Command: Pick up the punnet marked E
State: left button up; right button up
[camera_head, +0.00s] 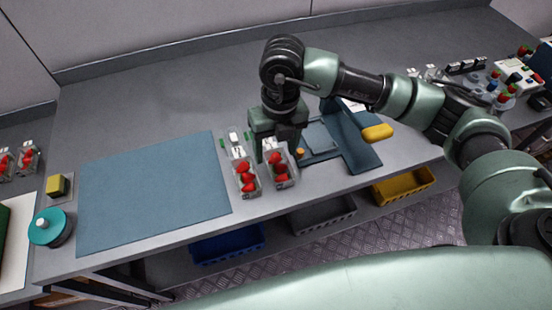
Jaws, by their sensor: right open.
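Two clear punnets of red strawberries stand side by side near the front edge of the grey bench: a left punnet (248,187) and a right punnet (283,181). Each has a small white tag at its back, but the letters are too small to read, so I cannot tell which is E. My right gripper (278,151) points down, open, at the back of the right punnet. Its fingers partly hide that punnet's back end, and I cannot tell whether they touch it. My left gripper is not in view.
A blue mat (150,195) lies bare to the left. A blue device (348,140) stands close to the right of the punnets, with a yellow object (377,132) beside it. A teal disc (47,228) and yellow block (58,186) sit at the far left. Bins hang below the bench.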

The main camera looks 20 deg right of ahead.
aim_at(279, 167)
jog(key=shift+w+d+h, duration=0.2)
jog(key=shift+d+h, duration=0.1)
jog(key=shift+d, duration=0.4)
jog(key=shift+d+f, duration=0.1)
jog(key=shift+f, duration=0.3)
jog(key=shift+s+f+p, duration=0.1)
jog(key=shift+f+p, duration=0.55)
jog(key=shift+f, duration=0.2)
jog(key=f, duration=0.1)
jog(key=f+p, duration=0.1)
jog(key=f, duration=0.1)
jog(key=shift+a+f+p, duration=0.3)
jog(key=shift+f+p, duration=0.1)
jog(key=shift+f, duration=0.55)
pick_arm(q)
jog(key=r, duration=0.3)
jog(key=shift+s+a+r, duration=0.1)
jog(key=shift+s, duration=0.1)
pick_arm(e)
jog(key=c, duration=1.2)
jog(key=shift+r, duration=0.1)
